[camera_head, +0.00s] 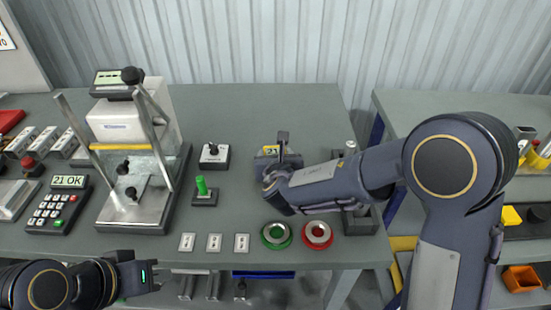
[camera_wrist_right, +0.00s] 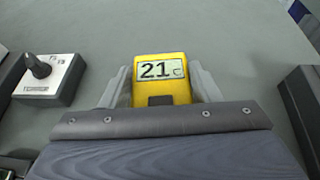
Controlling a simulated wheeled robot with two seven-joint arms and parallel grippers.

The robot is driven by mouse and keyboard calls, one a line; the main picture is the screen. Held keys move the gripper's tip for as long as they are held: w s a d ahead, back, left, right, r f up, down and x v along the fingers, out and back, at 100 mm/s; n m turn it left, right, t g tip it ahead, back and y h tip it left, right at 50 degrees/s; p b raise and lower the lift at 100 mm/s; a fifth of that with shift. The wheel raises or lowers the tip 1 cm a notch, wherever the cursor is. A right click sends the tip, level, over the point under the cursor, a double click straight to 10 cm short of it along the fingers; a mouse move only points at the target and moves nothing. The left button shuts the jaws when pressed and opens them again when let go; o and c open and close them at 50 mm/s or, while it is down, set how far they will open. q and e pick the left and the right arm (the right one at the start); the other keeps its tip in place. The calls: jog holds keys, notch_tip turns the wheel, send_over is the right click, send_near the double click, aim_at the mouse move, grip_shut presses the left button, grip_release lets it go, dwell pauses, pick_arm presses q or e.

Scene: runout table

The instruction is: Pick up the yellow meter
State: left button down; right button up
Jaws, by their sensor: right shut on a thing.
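The yellow meter (camera_wrist_right: 160,72) has a grey display that reads 21. In the right wrist view it sits between the two fingers of my right gripper (camera_wrist_right: 160,90), which is shut on it. In the head view only a small yellow part of the meter (camera_head: 271,150) shows, the rest hidden by my right gripper (camera_head: 277,160). I cannot tell whether the meter touches the table. My left gripper (camera_head: 148,274) is at the table's front edge, left of centre, far from the meter; its finger gap is not clear.
A black-knobbed switch box (camera_head: 214,156) stands left of the meter, with a green lever (camera_head: 202,188) in front of it. A green ring (camera_head: 276,235) and a red ring (camera_head: 317,234) lie near the front edge. A metal press fixture (camera_head: 138,150) and keypad (camera_head: 59,203) stand further left.

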jog(key=shift+r, duration=0.45)
notch_tip(320, 180, up, 2)
jog(key=shift+r+p, duration=0.25)
jog(key=shift+p, duration=0.05)
jog(key=s+r, duration=0.4)
jog(key=r, duration=0.1)
jog(key=shift+s+r+p, duration=0.3)
jog(key=shift+s+p, duration=0.05)
jog(key=v, duration=1)
jog(key=shift+a, duration=0.35)
jog(key=w, duration=1.4)
jog(key=shift+f, duration=0.15)
